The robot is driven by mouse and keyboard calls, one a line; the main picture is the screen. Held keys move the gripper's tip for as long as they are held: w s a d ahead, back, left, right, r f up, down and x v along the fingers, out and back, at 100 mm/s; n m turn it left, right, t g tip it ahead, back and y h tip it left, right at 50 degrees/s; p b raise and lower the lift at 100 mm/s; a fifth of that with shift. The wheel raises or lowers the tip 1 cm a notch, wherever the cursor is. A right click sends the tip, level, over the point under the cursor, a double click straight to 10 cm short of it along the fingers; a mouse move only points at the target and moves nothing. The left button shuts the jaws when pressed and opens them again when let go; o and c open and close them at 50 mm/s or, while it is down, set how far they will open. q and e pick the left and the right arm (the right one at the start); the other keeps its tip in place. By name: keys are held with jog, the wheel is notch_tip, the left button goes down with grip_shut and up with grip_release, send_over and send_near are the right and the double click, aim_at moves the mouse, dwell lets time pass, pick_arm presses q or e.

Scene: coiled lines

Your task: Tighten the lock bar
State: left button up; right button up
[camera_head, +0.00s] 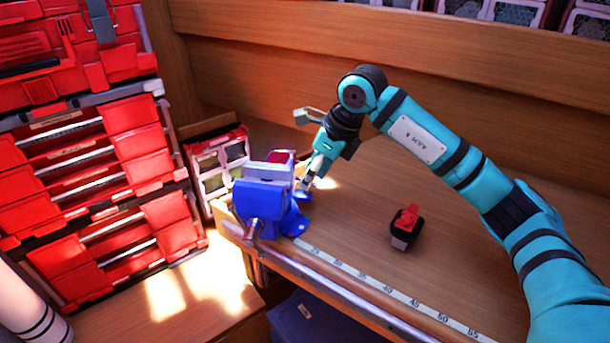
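A blue bench vise (262,208) is mounted at the left front corner of the wooden workbench. A metal bar (251,229) shows at its front, below the blue body. I cannot tell which part is the lock bar. Something red (281,157) shows at the top of the vise jaws. My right gripper (306,186) points down at the right side of the vise, close to its blue base. Its fingertips are small and partly lost against the vise, so I cannot see whether they touch or grip anything. My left gripper is out of view.
A red and black block (406,227) sits on the bench (350,205) right of the vise. A measuring strip (385,287) runs along the front edge. Red drawer units (100,150) stand at left, with a small bin rack (219,160) behind the vise. The bench's middle is mostly clear.

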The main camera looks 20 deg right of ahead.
jog(key=f, duration=0.1)
jog(key=w+a+f, duration=0.1)
jog(key=shift+w+a+f, duration=0.2)
jog(key=shift+a+f, duration=0.1)
jog(key=shift+s+d, duration=0.15)
jog(key=shift+d, duration=0.05)
jog(key=shift+c, duration=0.6)
grip_shut()
